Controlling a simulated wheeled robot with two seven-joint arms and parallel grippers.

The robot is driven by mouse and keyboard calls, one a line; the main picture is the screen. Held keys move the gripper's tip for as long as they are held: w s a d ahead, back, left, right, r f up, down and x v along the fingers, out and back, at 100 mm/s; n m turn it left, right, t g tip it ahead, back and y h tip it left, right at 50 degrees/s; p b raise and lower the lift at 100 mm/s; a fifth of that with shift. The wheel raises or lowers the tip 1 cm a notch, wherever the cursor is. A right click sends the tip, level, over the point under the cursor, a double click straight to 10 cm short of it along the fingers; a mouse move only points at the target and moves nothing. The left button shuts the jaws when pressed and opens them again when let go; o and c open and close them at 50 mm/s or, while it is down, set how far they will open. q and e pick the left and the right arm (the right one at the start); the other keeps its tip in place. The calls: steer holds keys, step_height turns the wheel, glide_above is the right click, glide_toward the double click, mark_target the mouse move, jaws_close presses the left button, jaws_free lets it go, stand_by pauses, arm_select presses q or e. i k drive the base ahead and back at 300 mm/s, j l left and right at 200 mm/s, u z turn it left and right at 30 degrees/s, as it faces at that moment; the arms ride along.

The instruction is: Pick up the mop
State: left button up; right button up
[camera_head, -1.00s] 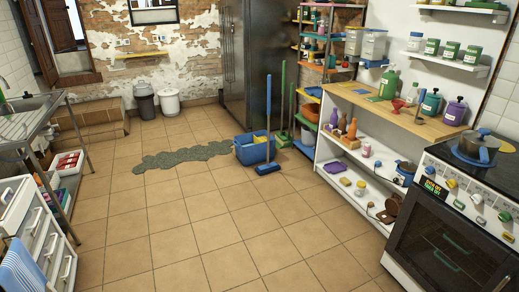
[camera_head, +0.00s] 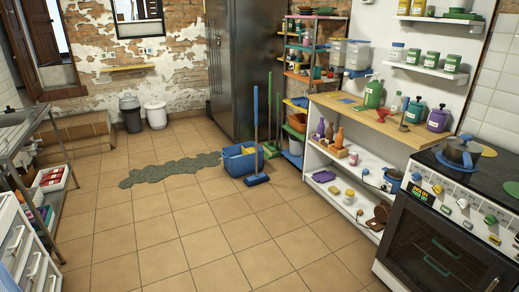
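A mop-like tool with a long blue handle (camera_head: 255,115) stands upright in the middle of the head view. A flat blue head (camera_head: 256,179) rests on the tiled floor below it. A blue bucket (camera_head: 238,163) with something yellow in it stands right beside it and overlaps the tool in view. A green-handled tool (camera_head: 277,122) stands just to the right, with a green head on the floor by the shelf. Neither of my grippers is in view.
A dark greenish patch (camera_head: 160,172) lies on the floor left of the bucket. A white shelf unit (camera_head: 345,207) and a stove (camera_head: 440,245) line the right side. A metal table and white drawers (camera_head: 25,245) stand at left.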

mark_target(257, 179)
steer(key=i, duration=3.8)
steer(key=i+u, duration=0.2)
steer(key=i, duration=0.25)
steer(key=i+l+u, duration=0.25)
steer(key=i, duration=0.2)
